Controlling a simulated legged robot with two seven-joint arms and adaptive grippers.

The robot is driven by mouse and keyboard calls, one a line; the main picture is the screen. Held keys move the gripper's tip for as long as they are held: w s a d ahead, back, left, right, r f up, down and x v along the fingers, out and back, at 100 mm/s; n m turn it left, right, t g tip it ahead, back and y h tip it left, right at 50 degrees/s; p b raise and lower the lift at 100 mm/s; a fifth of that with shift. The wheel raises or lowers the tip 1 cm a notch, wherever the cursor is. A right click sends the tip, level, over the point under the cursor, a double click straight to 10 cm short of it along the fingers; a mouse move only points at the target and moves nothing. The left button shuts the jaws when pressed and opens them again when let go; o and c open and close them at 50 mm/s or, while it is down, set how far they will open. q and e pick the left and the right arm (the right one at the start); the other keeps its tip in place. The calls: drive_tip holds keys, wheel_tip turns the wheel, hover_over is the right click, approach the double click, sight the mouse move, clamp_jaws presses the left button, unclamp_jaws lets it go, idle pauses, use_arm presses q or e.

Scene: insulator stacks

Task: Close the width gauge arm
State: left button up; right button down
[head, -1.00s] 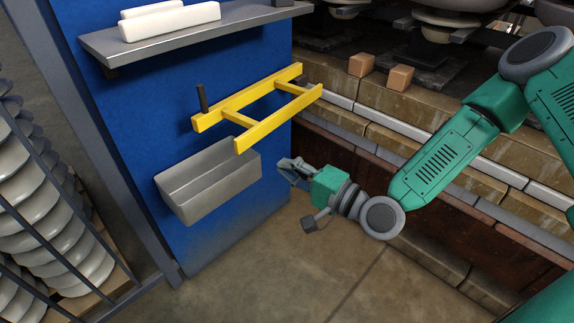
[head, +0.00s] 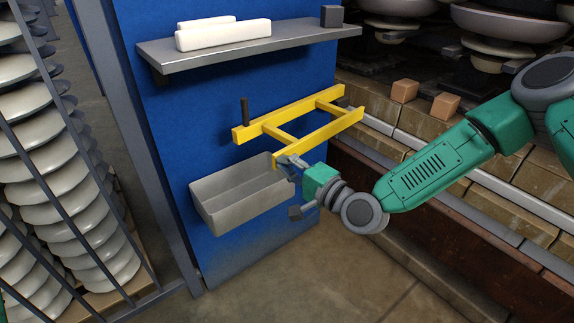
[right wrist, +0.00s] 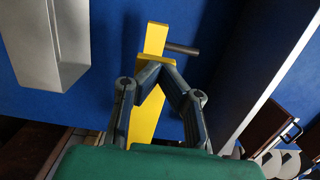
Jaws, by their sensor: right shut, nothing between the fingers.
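The yellow width gauge arm (head: 318,133) is a ladder-like frame of two long bars with cross pieces, standing out from the blue panel, with a dark upright peg (head: 244,110) at its left end. My right gripper (head: 284,161) is shut and empty at the left end of the near bar. In the right wrist view, the gripper's fingertips (right wrist: 158,70) meet in a point in front of the yellow bar (right wrist: 147,118). I cannot tell whether they touch it. My left gripper is not in view.
A grey bin (head: 240,197) hangs on the blue panel (head: 215,100) just below and left of my right gripper. A grey shelf (head: 250,46) with white blocks is above. Insulator stacks (head: 60,180) stand behind bars at left. The floor in front is clear.

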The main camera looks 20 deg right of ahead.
drive_tip(key=w+a+b, duration=0.2)
drive_tip(key=w+a, duration=0.2)
drive_tip(key=shift+w+a, duration=0.25)
drive_tip(key=shift+w, duration=0.15)
drive_tip(key=shift+a+r, duration=0.15)
drive_tip(key=shift+a, duration=0.1)
